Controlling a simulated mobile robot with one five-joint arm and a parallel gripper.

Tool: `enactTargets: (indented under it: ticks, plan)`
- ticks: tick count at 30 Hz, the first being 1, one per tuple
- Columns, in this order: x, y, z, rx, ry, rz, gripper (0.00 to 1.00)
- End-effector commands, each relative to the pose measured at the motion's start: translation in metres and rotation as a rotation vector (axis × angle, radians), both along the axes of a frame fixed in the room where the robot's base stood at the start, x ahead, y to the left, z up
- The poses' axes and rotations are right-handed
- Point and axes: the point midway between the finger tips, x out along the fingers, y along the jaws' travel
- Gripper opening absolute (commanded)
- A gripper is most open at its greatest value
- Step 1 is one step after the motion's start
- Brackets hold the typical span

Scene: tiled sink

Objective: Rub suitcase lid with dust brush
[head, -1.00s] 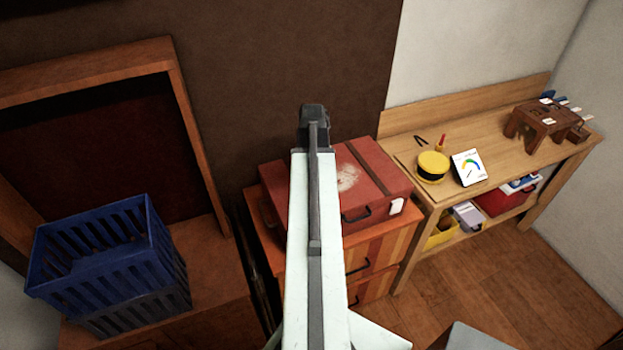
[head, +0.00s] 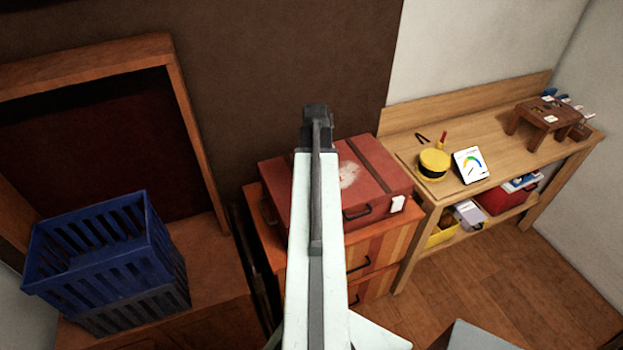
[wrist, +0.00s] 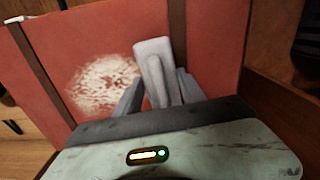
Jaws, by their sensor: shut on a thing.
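The red suitcase (head: 380,178) lies flat on a wooden chest of drawers, with a pale dusty patch (head: 348,174) on its lid. The wrist view shows the lid (wrist: 215,35) with two dark straps and the patch (wrist: 103,84) up close. My gripper (wrist: 158,88) is shut on a grey object, seemingly the dust brush handle (wrist: 152,62). The brush is over the lid, just right of the patch in the wrist view. Its bristles are hidden, and I cannot tell whether it touches the lid. In the head view my arm hides the brush and part of the suitcase.
The chest of drawers (head: 368,262) stands beside a wooden bench (head: 495,150). The bench holds a yellow round container (head: 434,164), a white gauge card (head: 469,165) and a small brown stand (head: 543,115). A blue crate (head: 105,255) sits at the left.

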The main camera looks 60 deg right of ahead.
Motion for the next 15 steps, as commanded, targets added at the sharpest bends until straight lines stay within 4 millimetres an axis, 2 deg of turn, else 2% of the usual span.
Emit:
enactTargets:
  ticks: [6, 15]
  plan:
    - [-0.013, -0.019, 0.002, 0.000, 0.000, -0.002, 0.14]
    - [-0.018, -0.025, 0.001, 0.000, 0.000, -0.001, 0.14]
